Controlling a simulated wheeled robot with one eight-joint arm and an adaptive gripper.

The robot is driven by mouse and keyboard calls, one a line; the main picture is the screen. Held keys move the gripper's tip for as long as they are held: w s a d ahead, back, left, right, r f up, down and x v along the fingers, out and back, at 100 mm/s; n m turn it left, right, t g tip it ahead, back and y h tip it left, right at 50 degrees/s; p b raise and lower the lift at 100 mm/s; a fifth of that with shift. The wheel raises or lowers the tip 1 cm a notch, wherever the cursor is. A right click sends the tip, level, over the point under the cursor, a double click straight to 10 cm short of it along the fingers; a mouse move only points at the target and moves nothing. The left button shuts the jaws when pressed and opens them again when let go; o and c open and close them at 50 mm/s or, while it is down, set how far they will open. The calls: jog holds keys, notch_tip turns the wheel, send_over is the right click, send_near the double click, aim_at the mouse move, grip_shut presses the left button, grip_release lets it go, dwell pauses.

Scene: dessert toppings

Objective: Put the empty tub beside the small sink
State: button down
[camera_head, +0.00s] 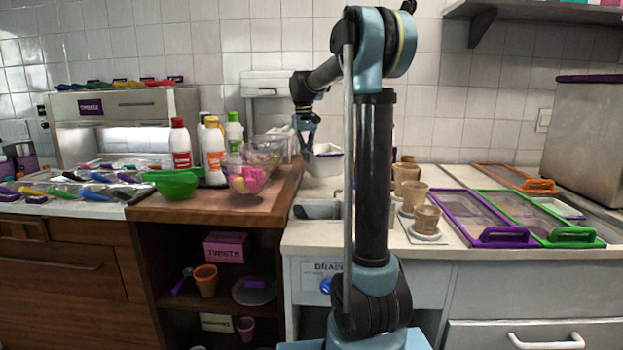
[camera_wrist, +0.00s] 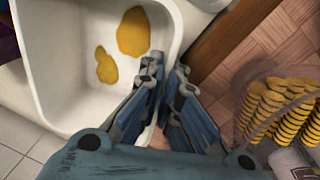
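The tub is a white, rounded container holding no topping, with two yellow stains (camera_wrist: 133,32) on its inside. It fills the upper left of the wrist view (camera_wrist: 60,85) and shows behind my arm in the head view (camera_head: 326,163). My gripper (camera_wrist: 169,64) straddles the tub's near side wall, one finger inside and one outside. The fingers are close together and look shut on the wall. In the head view my gripper (camera_head: 305,148) is at the tub's left edge. The small sink (camera_head: 317,209) is in the white counter in front of the tub, partly hidden by my arm.
Paper cups (camera_head: 427,219) and lidded trays (camera_head: 480,215) are right of my arm. A clear container of yellow slices (camera_wrist: 275,105) is close to my gripper.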

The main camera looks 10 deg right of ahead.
jog(key=shift+a+f, duration=0.1)
jog(key=shift+f, duration=3.1)
jog(key=c, duration=1.8)
grip_release()
jog(key=shift+s, duration=0.1)
notch_tip(320, 180, up, 12)
jog(key=a, duration=0.1)
jog(key=shift+s, duration=0.1)
